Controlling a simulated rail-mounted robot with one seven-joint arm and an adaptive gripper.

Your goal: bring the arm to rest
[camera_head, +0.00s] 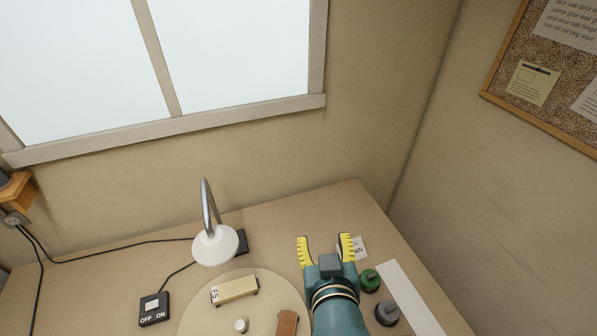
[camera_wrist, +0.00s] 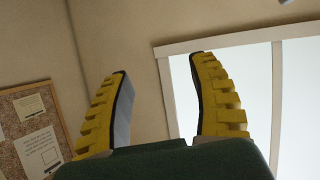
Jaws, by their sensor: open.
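My gripper (camera_head: 325,250) is at the lower middle right of the head view, above the bench. Its two yellow ridged fingers are spread apart with nothing between them. In the wrist view my gripper (camera_wrist: 160,100) also shows open and empty, with the wall, the window and the corkboard beyond it. My teal arm comes up from the bottom edge of the head view and hides part of the bench.
The bench (camera_head: 290,215) holds a white lamp (camera_head: 215,246), a switch box (camera_head: 154,309), a round board (camera_head: 205,300) with a labelled block (camera_head: 234,290), a green-topped item (camera_head: 370,280), a grey one (camera_head: 387,312) and a pale strip (camera_head: 410,298). Walls stand behind and right.

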